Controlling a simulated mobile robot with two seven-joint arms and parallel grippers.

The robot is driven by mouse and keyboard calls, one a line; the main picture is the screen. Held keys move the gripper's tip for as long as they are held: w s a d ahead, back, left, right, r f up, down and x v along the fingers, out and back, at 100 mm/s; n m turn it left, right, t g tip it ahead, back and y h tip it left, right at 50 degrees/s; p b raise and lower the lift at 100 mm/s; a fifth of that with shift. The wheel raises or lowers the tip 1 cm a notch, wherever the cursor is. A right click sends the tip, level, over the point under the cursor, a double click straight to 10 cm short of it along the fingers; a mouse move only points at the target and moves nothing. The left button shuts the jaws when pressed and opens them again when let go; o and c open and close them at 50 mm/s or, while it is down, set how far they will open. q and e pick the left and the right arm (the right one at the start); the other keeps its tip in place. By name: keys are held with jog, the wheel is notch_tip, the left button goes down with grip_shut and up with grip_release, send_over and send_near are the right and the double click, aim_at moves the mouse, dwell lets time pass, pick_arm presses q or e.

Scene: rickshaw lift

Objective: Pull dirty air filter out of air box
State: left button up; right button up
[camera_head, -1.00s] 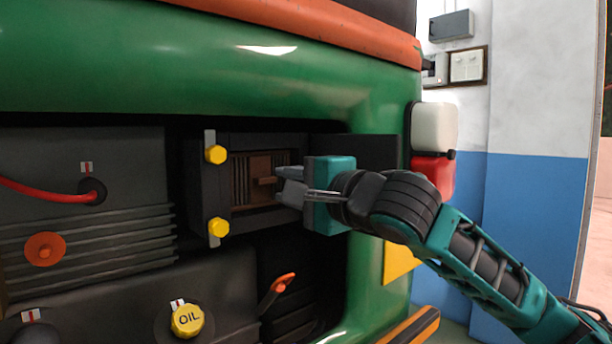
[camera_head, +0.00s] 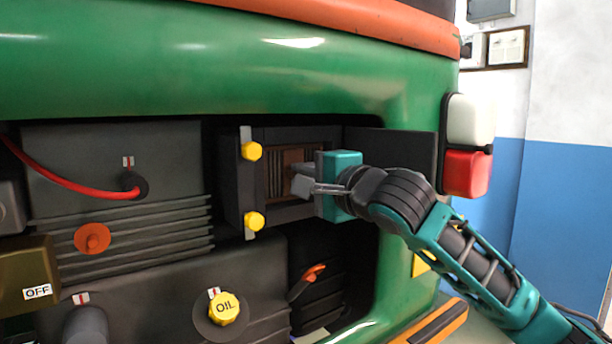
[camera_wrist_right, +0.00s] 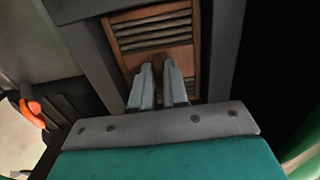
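The dirty air filter (camera_head: 276,173) is a brown, ribbed block inside the dark air box (camera_head: 257,208) of the green vehicle. In the right wrist view its slatted face (camera_wrist_right: 152,30) fills the box opening. My right gripper (camera_head: 301,181) is at the filter's right part, where its small handle tab was seen earlier. In the wrist view its two grey fingers (camera_wrist_right: 159,78) are close together with a narrow gap, tips at the brown face. The tab is mostly hidden between or behind them, so I cannot tell whether they grip it. My left gripper is not in view.
Two yellow knobs (camera_head: 252,151) sit on the box's left edge. The box's dark cover (camera_head: 391,160) stands swung open to the right, behind my wrist. An orange lever (camera_head: 314,272) and a yellow oil cap (camera_head: 224,308) are below.

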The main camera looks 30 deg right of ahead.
grip_shut()
jog(key=s+b, duration=0.2)
jog(key=s, duration=0.5)
jog(key=shift+d, duration=0.25)
dwell(0.8)
jog(key=shift+s+b, duration=0.1)
jog(key=shift+b, duration=0.2)
jog(key=shift+s+d+b, duration=0.2)
jog(key=shift+s+b, duration=0.65)
jog(key=shift+s, duration=1.6)
